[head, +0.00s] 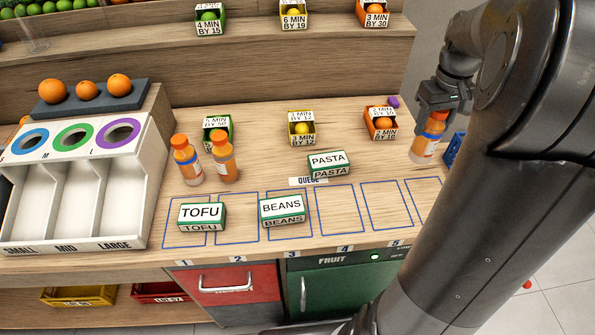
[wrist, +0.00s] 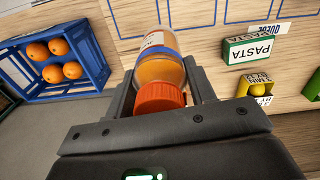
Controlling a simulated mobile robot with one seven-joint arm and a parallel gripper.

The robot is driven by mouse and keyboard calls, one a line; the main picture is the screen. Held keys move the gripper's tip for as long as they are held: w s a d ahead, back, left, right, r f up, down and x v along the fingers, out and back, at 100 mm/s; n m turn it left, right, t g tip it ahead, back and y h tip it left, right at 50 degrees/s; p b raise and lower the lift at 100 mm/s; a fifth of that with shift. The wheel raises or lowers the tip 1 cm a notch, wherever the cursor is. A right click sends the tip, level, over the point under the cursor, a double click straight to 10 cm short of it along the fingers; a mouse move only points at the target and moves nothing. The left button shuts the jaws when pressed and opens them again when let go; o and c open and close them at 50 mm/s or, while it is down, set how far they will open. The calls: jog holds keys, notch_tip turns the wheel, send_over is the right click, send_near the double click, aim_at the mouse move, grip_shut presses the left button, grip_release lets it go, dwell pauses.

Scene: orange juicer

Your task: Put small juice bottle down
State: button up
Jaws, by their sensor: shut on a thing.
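My gripper (head: 437,103) is shut on a small juice bottle (head: 425,147) with orange juice, a white and blue label and an orange cap. It grips the bottle near its cap, at the counter's right edge in the head view. In the wrist view the bottle (wrist: 160,68) sits between the fingers of my gripper (wrist: 160,88), cap toward me. I cannot tell whether its base touches anything. Two similar bottles, one (head: 187,162) and another (head: 225,160), stand side by side on the wooden counter (head: 260,170).
Blue-outlined numbered slots run along the counter's front; TOFU (head: 202,216) and BEANS (head: 282,211) boxes stand there. A PASTA box (head: 329,164) stands behind. An orange labelled bin (head: 381,123) is left of my gripper. A blue crate of oranges (wrist: 68,58) lies beyond the counter's edge.

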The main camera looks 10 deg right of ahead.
jog(key=w+a+n, duration=0.3)
jog(key=a+n, duration=0.3)
jog(key=a, duration=0.7)
jog(key=w+a+n, duration=0.2)
jog(key=a+n, duration=0.3)
jog(key=a, duration=0.8)
jog(key=w+a+f, duration=0.3)
jog(key=a+f, duration=0.7)
jog(key=a, duration=0.1)
jog(key=shift+f, duration=0.4)
jog(key=shift+f, duration=0.15)
jog(key=o, duration=1.2)
jog(key=shift+c, duration=0.2)
